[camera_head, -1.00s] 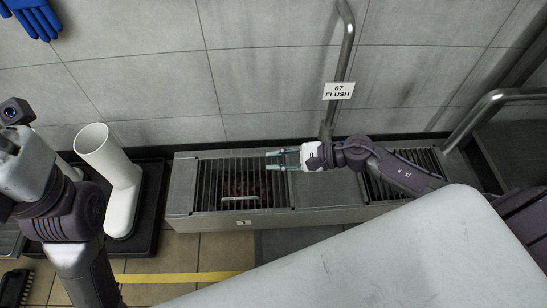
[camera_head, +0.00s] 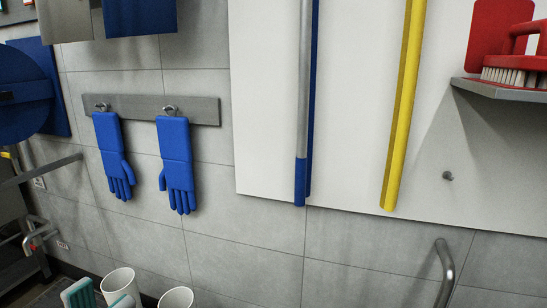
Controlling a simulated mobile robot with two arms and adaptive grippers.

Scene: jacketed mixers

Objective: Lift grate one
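Grate one is not in view now, as the head camera faces the wall above it. The teal-padded fingertips of my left gripper (camera_head: 100,297) show at the bottom left edge. They are spread apart, with nothing seen held between them, in front of or beside the white boots. The rest of this gripper is cut off by the frame. My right gripper is out of view.
The tops of two white boots (camera_head: 118,282) (camera_head: 176,297) show at the bottom left. Blue gloves (camera_head: 176,165) hang on a wall rail. A bent steel pipe (camera_head: 445,272) stands at the lower right. A red brush (camera_head: 515,55) sits on a shelf (camera_head: 505,90).

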